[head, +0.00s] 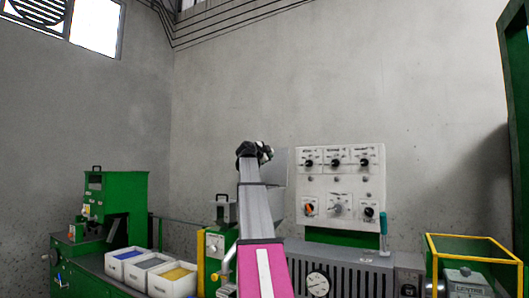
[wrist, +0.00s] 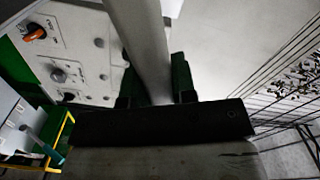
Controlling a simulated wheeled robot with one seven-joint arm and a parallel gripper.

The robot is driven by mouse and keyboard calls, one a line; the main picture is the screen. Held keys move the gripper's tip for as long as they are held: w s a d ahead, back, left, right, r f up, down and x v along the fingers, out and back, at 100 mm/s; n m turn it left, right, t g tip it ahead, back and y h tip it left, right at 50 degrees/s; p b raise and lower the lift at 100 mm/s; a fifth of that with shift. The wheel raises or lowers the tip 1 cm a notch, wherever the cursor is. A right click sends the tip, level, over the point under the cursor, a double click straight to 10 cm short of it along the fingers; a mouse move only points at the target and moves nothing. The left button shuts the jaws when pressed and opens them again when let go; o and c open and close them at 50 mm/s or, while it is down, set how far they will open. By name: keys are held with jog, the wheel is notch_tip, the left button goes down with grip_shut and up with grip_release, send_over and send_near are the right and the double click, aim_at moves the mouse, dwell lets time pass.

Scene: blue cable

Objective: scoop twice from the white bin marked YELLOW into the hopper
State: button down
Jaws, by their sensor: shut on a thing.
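My gripper (head: 255,151) is raised high in front of the grey wall in the head view, left of the white control panel. In the wrist view my gripper (wrist: 155,88) is shut on a pale grey handle (wrist: 143,40) that runs up out of the picture; the scoop's bowl is not clear there. A pale grey shape (head: 279,170) stands just right of my gripper in the head view; I cannot tell whether it is scoop or hopper. The white bin with yellow contents (head: 168,287) is the nearest of three, low at left. Its marking is unreadable.
Two more white bins, with blue (head: 119,266) and grey contents, stand beside it on a green bench. A green machine (head: 124,196) rises behind them. The control panel (head: 341,178) is right of my arm. A yellow-framed box (head: 474,246) is at lower right.

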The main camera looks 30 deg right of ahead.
jog(key=s+d+f+m, duration=0.2)
jog(key=f+m, duration=0.4)
jog(key=f, duration=0.3)
jog(key=shift+s+m, duration=0.4)
jog(key=shift+s, duration=0.15)
jog(key=shift+a+r, duration=0.1)
